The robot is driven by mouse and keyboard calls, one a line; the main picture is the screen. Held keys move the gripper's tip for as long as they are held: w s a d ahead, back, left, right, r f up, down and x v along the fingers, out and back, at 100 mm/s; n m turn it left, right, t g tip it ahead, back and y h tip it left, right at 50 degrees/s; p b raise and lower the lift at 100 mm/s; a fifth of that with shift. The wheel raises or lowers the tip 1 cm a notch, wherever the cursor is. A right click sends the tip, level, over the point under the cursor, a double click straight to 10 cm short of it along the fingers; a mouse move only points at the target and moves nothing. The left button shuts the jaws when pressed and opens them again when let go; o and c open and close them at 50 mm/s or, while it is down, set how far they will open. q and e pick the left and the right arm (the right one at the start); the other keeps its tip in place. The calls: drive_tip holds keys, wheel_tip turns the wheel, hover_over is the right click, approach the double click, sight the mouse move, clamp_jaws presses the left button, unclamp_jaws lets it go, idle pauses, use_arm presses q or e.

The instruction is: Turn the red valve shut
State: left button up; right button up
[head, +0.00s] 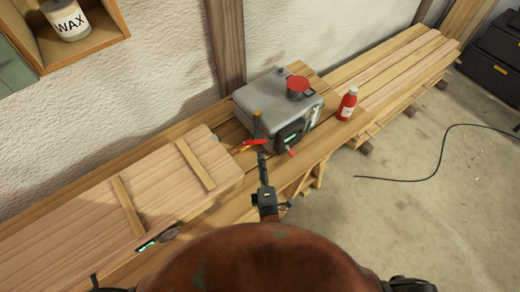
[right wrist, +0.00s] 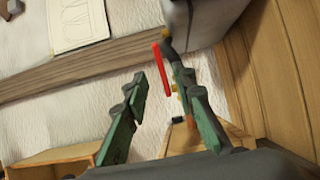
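The red valve lever (head: 253,142) is a thin red bar at the foot of a yellow and dark upright, by the left front of the grey metal box (head: 262,106). My right gripper (head: 262,160) reaches up from below, its tips just short of the lever in the head view. In the right wrist view its two green fingers (right wrist: 158,78) are apart. The red lever (right wrist: 162,82) shows between them, closer to the right finger; I cannot tell if it touches. Its pivot is partly hidden behind that finger. My left gripper is not clearly visible.
A red funnel-like piece (head: 298,86) sits on the grey box. A red bottle (head: 347,104) stands to its right on the bench. A long wooden chest (head: 150,190) with battens lies at left. A cable (head: 420,180) lies on the floor at right.

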drive_tip(key=shift+s+d, duration=0.2)
drive_tip(key=shift+s, duration=1.35)
drive_tip(key=shift+c, duration=0.2)
